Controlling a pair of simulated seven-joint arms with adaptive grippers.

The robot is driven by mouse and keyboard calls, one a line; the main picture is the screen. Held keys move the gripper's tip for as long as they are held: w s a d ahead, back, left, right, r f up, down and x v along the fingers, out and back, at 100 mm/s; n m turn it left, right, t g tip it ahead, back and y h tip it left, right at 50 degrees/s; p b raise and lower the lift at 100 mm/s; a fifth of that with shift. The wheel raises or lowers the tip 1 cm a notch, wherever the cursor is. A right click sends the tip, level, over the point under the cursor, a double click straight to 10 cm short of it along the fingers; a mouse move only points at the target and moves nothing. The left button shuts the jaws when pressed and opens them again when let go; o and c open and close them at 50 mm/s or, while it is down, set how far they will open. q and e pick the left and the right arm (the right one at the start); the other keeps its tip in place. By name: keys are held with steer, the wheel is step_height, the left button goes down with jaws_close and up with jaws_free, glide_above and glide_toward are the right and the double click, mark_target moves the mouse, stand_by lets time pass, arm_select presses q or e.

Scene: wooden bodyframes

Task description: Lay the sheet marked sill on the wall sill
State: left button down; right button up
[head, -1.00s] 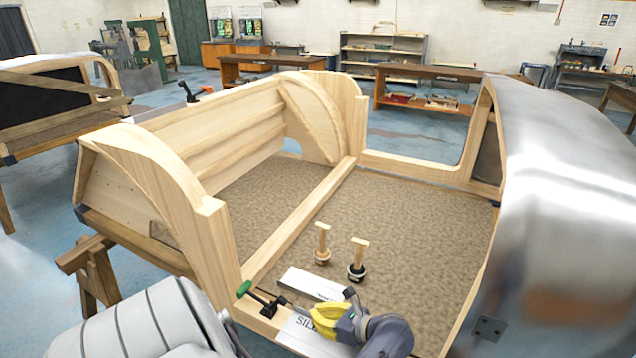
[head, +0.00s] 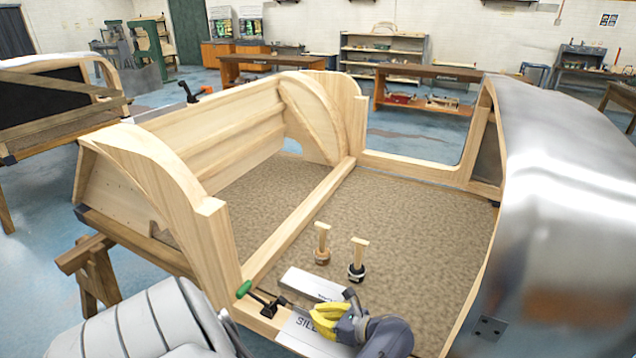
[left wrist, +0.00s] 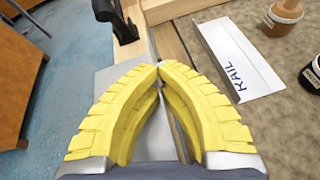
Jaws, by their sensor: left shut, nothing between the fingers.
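The sheet marked sill (head: 297,337) lies flat at the near end of the wooden body frame, partly covered by my left gripper. Its printed letters are partly hidden. It shows as a plain grey sheet (left wrist: 112,78) under the fingers in the left wrist view. My left gripper (head: 318,318) has yellow ribbed fingers just over the sheet's right part. In the left wrist view the fingertips (left wrist: 156,72) meet, with nothing between them. I cannot tell whether they touch the sheet. I cannot tell which timber is the wall sill. My right gripper is not in view.
A white sheet marked rail (left wrist: 238,65) lies beside the fingers. A green-handled clamp (head: 265,303) sits left of the gripper. Two pots (head: 322,256) (head: 356,272) with upright handles stand on the brown floor panel (head: 420,225). A curved metal body panel (head: 565,190) rises at right.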

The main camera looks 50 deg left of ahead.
arm_select(q)
steer(key=c, duration=2.1)
jaws_free()
steer(key=o, duration=1.2)
steer(key=shift+f, duration=0.1)
steer(key=shift+o, duration=0.2)
